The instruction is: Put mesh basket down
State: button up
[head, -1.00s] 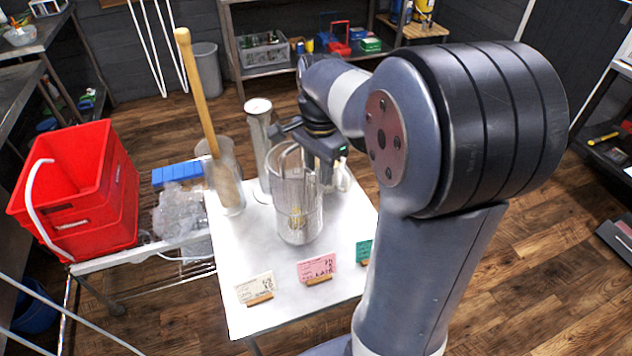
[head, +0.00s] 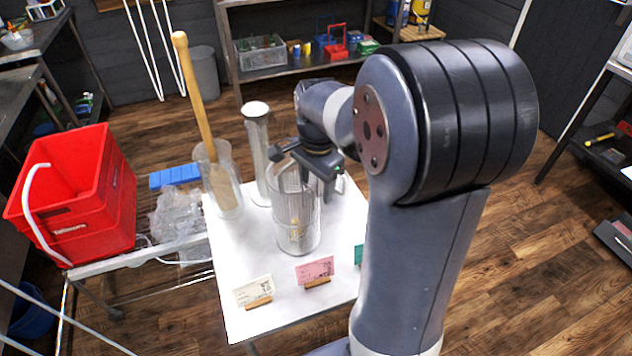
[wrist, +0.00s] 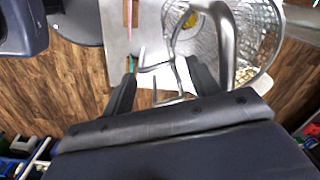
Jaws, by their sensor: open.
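The mesh basket (head: 293,228), a tall see-through cylinder with something yellow low inside, stands upright on the white table (head: 235,285). In the wrist view its mesh wall (wrist: 262,35) shows at the upper right. My gripper (head: 305,174) is at the basket's upper part and hides some of its rim. In the wrist view my gripper (wrist: 162,78) is open, with thin bent wire between its fingers. I cannot tell whether a finger touches the wire. A thick grey curved bar crosses in front of the basket there.
A tall metal cylinder (head: 257,150) and a clear jar (head: 222,190) holding a wooden paddle (head: 195,95) stand close behind and left. Cards (head: 253,291) line the front edge. A red crate (head: 75,200) is at left.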

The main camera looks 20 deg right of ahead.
jog(key=shift+r, duration=0.1)
notch_tip(320, 180, up, 12)
jog(key=shift+s, duration=0.15)
dwell(0.4)
jog(key=shift+c, duration=0.5)
